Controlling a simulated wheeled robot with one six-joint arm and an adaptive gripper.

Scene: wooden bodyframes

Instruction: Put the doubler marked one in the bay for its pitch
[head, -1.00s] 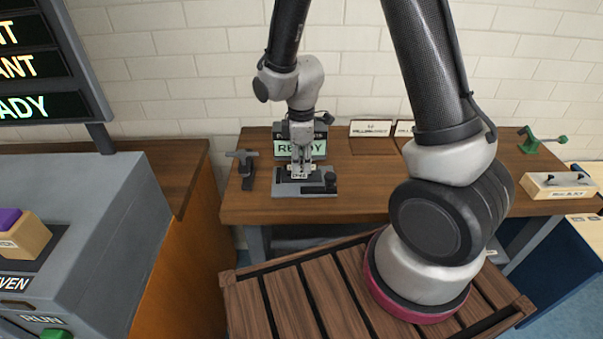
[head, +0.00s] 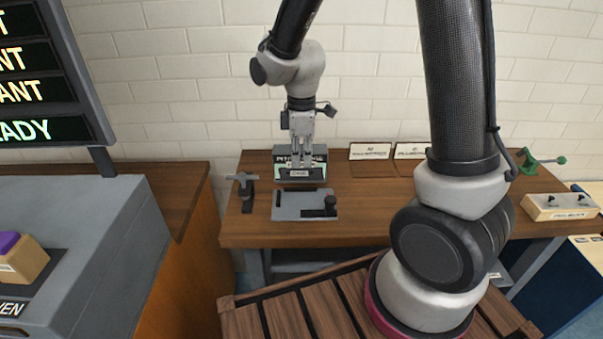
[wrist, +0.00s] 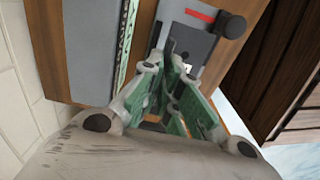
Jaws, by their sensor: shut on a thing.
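My gripper (head: 301,161) is shut on a small metal plate with a dark-lettered label, the doubler (head: 301,173). It holds it in the air just above and behind the grey gauge fixture (head: 290,207). The label is too small to read. In the wrist view my gripper (wrist: 175,75) shows its green fingers close together, and they hide most of the plate. Two signed bays stand at the back of the bench, a left one (head: 372,170) and a right one (head: 404,168) partly behind my arm. Their lettering is not legible.
A display (head: 283,171) stands behind my gripper, its text partly hidden. A dark clamp (head: 243,188) is left of the fixture. A green clamp (head: 538,162) and a pale block with knobs (head: 562,206) are at the right. The bench (head: 370,222) is clear between fixture and bays.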

